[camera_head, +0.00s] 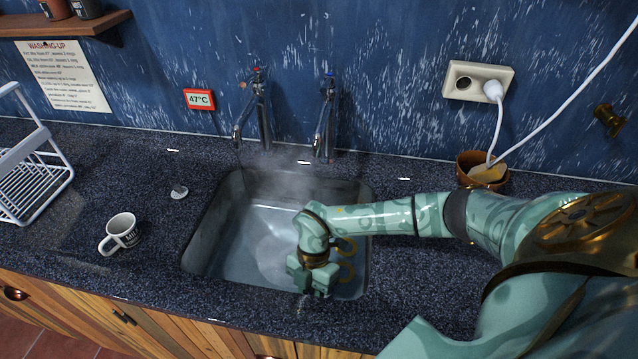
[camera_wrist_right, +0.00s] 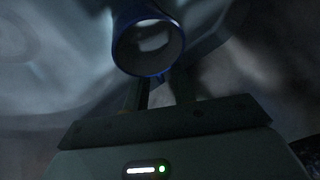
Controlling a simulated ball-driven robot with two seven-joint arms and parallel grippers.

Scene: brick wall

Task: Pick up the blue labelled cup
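A blue-rimmed cup (camera_wrist_right: 122,52) shows in the right wrist view, with its open mouth towards the camera and a pale patch inside. No label is visible on it. It lies at the far end of my right gripper's fingers (camera_wrist_right: 158,90), which stand apart; whether they touch or grip it is too dark to tell. In the head view, my right gripper (camera_head: 312,284) points down at the front right of the sink (camera_head: 205,232), and I cannot make out the cup there. My left gripper is not in view.
Steam rises from the sink; two taps (camera_head: 262,110) (camera_head: 328,115) stand behind it. A white mug (camera_head: 121,232) with dark lettering stands on the counter at left, near a dish rack (camera_head: 40,165). A brown pot (camera_head: 470,170) with a sponge (camera_head: 488,174) sits back right.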

